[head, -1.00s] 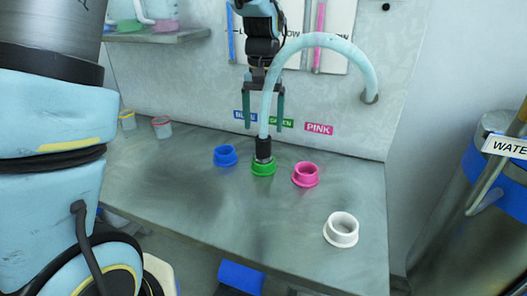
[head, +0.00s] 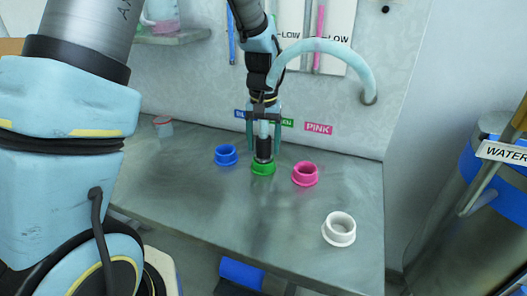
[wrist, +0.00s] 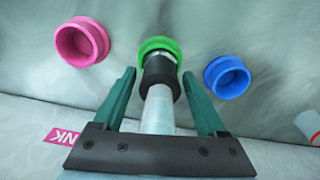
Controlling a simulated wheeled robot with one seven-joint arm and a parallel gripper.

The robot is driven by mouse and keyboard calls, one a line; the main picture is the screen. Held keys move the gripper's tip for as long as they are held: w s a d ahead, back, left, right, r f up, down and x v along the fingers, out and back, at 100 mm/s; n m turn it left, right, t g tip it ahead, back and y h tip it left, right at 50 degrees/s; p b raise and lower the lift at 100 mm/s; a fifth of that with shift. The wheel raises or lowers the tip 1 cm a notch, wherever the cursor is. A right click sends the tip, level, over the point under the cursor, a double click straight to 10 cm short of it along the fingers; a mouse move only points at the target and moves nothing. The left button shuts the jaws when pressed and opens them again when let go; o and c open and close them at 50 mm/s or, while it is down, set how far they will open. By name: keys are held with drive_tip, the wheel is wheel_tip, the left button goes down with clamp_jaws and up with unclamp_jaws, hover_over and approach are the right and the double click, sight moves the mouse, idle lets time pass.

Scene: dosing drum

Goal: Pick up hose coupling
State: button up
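The hose coupling (head: 264,148) is a dark collar with a metallic end on a pale blue hose (head: 330,46). It stands upright at the green port (head: 263,168) on the counter. The wrist view shows the black coupling (wrist: 159,72) against the green port (wrist: 158,46). My gripper (head: 264,148) is open, with one green finger on each side of the hose and coupling. In the wrist view, gaps show between the fingers of my gripper (wrist: 160,80) and the coupling, most clearly on the right.
A blue port (head: 226,155) stands left of the green one and a pink port (head: 305,174) right of it. A white ring (head: 339,229) sits near the counter's front right. The metal counter (head: 190,205) is clear at front left. A drum (head: 490,200) stands at right.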

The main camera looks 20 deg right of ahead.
clamp_jaws()
idle(0.4)
drive_tip(key=shift+r, duration=0.1)
wheel_tip(320, 180, up, 10)
drive_tip(key=shift+f+b, duration=0.1)
drive_tip(key=shift+b, duration=0.95)
